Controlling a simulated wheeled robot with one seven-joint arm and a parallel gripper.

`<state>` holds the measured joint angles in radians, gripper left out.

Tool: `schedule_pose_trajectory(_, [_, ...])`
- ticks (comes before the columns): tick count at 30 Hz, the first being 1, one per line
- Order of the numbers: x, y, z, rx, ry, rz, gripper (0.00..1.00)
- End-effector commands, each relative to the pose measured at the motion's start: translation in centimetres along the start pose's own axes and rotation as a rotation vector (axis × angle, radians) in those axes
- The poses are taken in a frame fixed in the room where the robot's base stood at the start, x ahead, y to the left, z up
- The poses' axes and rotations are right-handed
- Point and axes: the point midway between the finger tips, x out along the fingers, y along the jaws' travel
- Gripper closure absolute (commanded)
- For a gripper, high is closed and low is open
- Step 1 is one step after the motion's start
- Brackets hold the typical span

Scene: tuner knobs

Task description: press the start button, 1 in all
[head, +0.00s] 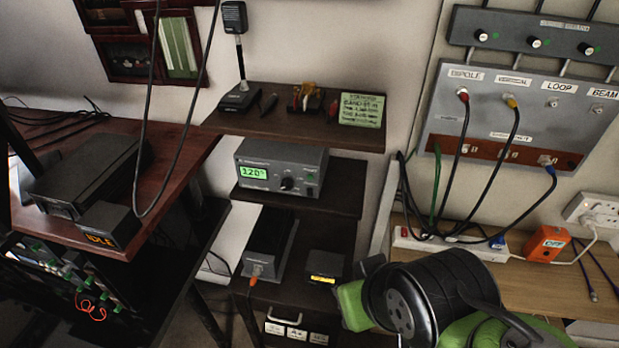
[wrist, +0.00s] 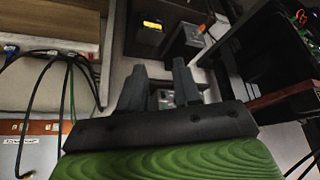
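I cannot make out a part marked as a start button in either view. A small box (head: 107,226) with an orange "IDLE" display sits on the left red-brown desk in the head view. A grey tuner (head: 283,170) with a green "120" display and a dark knob stands on the middle shelf. A small black box (head: 325,268) with a yellow display is on the lower shelf; it also shows in the wrist view (wrist: 150,36). My gripper (wrist: 158,85) is open, its two dark fingers apart with nothing held between them. Its fingertips do not show in the head view.
My arm covers the lower right of the head view. A wall panel (head: 541,118) with plugged cables hangs above a wooden bench (head: 540,285). An orange box (head: 547,243) and power strip (head: 450,246) lie there. A black box (head: 268,245) stands beside the yellow-display box.

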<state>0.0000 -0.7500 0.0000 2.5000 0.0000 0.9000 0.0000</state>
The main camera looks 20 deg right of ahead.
Motion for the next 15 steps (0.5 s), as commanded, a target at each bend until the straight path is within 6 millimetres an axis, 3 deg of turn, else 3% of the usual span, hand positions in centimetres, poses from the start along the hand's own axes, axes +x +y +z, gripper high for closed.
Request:
schedule_pose_trajectory(1, [0.0, 0.0, 0.0, 0.0, 0.0, 0.0, 0.75])
schedule_pose_trajectory(6, [0.0, 0.0, 0.0, 0.0, 0.0, 0.0, 1.0])
schedule_pose_trajectory(15, [0.0, 0.0, 0.0, 0.0, 0.0, 0.0, 1.0])
